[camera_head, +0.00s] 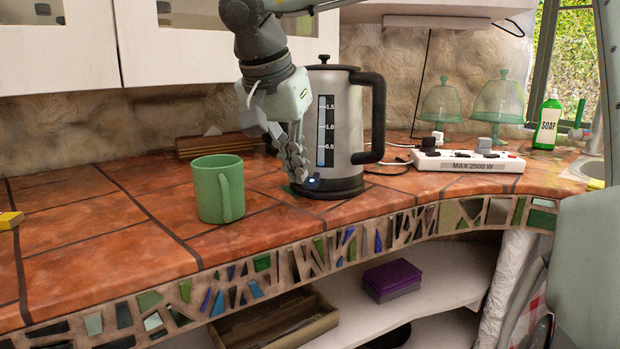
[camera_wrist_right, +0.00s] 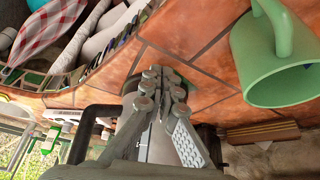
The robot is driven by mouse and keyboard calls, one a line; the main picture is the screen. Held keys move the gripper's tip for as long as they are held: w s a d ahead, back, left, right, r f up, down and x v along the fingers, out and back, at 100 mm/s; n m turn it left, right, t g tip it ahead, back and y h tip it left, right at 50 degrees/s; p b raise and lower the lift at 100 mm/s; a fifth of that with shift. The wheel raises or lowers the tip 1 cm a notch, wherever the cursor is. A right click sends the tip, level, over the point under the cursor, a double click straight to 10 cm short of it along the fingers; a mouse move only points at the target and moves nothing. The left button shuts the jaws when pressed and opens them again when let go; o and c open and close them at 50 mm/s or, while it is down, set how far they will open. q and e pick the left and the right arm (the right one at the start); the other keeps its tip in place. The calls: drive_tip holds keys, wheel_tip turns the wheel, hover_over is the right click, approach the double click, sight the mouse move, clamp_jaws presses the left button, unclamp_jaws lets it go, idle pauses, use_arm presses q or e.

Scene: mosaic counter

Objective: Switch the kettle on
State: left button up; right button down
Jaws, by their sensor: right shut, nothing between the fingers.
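The kettle (camera_head: 349,130) is a grey metal jug with a black lid, a black handle on its right and a level window marked 0.5 to 1.5. It stands upright on a dark base on the tiled counter. A small light glows blue-white low on its front left. My right gripper (camera_head: 296,179) is shut and empty, fingertips down beside the kettle's lower left, close to that light. In the right wrist view its fingers (camera_wrist_right: 162,85) cover much of the kettle; I cannot tell whether they touch it. My left gripper is not in view.
A green mug (camera_head: 217,188) stands just left of my right gripper. A white power strip (camera_head: 468,162) with plugs and cables lies to the right of the kettle. Green glass domes (camera_head: 441,103) and a soap bottle (camera_head: 547,122) stand farther back. The counter's left part is mostly clear.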

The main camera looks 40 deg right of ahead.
drive_tip(key=v, duration=1.1)
drive_tip(key=shift+f, duration=0.1)
